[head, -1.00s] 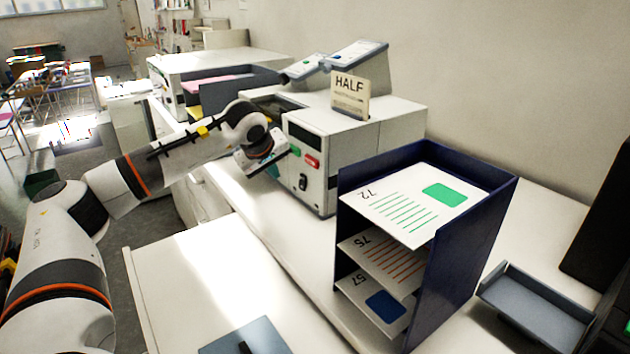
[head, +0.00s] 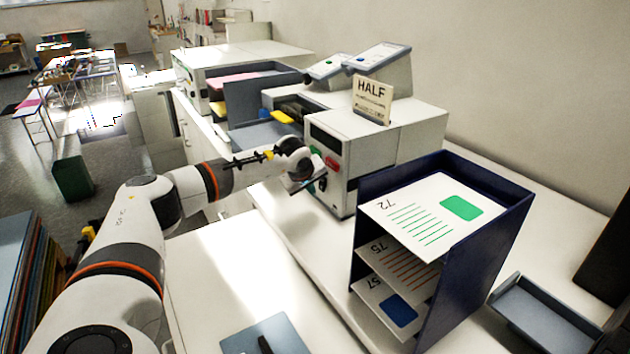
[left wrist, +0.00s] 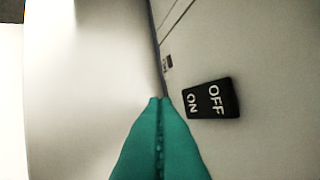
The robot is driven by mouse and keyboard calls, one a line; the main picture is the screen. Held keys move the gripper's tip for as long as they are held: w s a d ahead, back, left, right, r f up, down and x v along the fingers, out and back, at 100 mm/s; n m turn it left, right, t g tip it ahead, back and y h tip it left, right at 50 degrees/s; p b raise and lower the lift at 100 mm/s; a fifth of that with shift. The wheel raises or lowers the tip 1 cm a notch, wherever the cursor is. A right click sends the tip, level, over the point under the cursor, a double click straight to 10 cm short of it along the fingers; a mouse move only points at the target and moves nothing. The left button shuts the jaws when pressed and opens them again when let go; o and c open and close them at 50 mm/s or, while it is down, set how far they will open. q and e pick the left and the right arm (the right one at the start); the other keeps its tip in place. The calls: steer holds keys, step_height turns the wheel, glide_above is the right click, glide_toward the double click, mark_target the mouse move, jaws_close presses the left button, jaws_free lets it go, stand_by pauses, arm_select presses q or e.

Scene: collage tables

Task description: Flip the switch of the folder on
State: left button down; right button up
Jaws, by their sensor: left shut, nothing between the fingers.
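The folder (head: 400,140) is a white box machine with a dark display, a green and a red button on its front, and a HALF sign on top. Its black rocker switch (left wrist: 211,99), marked ON and OFF, shows in the left wrist view, on a pale panel right of my fingertips. My left gripper (left wrist: 160,100) is shut and empty, its teal fingers pointing toward the panel with the tips beside the ON end. I cannot tell whether they touch the panel. In the head view my left gripper (head: 312,184) is at the folder's front, covering the switch area. My right gripper is out of view.
A dark blue tiered rack (head: 480,260) with numbered sheets stands in front of the folder. A grey tray (head: 545,315) lies to its right. Another white machine (head: 240,62) stands behind on the left. The white tabletop (head: 290,225) between rack and arm is bare.

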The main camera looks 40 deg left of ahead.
mark_target(322, 183)
arm_select(q)
steer(key=shift+w+d+f, duration=0.1)
steer(key=shift+w+d, duration=0.15)
steer(key=shift+w, duration=0.55)
steer(key=shift+f, duration=0.15)
steer(key=f+t+b, duration=0.1)
steer(key=b, duration=0.2)
steer(key=shift+w, duration=0.2)
steer(key=shift+r+p, duration=0.45)
steer(key=shift+r, duration=0.05)
steer(key=shift+w, duration=0.1)
